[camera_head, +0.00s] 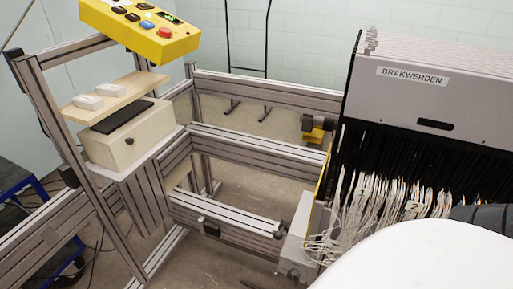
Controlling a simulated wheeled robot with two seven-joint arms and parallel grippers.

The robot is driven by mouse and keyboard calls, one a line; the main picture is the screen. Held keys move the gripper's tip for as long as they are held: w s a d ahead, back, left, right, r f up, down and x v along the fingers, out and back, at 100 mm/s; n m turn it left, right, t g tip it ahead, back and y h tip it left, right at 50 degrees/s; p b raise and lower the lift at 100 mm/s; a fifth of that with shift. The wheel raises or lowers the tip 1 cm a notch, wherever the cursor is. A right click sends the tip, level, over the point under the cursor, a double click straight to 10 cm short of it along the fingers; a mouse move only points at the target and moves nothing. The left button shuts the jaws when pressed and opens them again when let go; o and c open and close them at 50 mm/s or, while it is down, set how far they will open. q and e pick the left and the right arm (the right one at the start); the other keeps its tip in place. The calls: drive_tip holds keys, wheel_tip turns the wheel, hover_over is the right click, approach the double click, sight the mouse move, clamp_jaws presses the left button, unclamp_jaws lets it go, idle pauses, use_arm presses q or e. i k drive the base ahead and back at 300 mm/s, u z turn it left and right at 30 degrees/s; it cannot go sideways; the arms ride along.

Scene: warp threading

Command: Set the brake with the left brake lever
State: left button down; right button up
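I cannot make out a clear brake lever in this view. A dark knob-like fitting (317,122) sits on the frame rail left of the grey machine housing, with a yellow bracket (315,136) below it. I cannot tell whether it belongs to the brake. Neither of my grippers is in view. A large white rounded part and a dark ribbed part at the bottom right look like my own body and hide what lies behind them.
A yellow control box (140,27) with buttons is at the upper left. Below it, a cream box (125,143) stands on the metal frame (245,150). The grey machine housing (430,90), with pale threads (380,205) below it, fills the right. Floor shows between the rails.

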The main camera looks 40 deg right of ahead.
sight(278, 235)
drive_tip(key=i, duration=0.8)
drive_tip(key=z, duration=3.35)
drive_tip(key=k, duration=1.2)
drive_tip(key=u, duration=1.5)
drive_tip(key=i, duration=0.5)
drive_tip(key=u, duration=0.05)
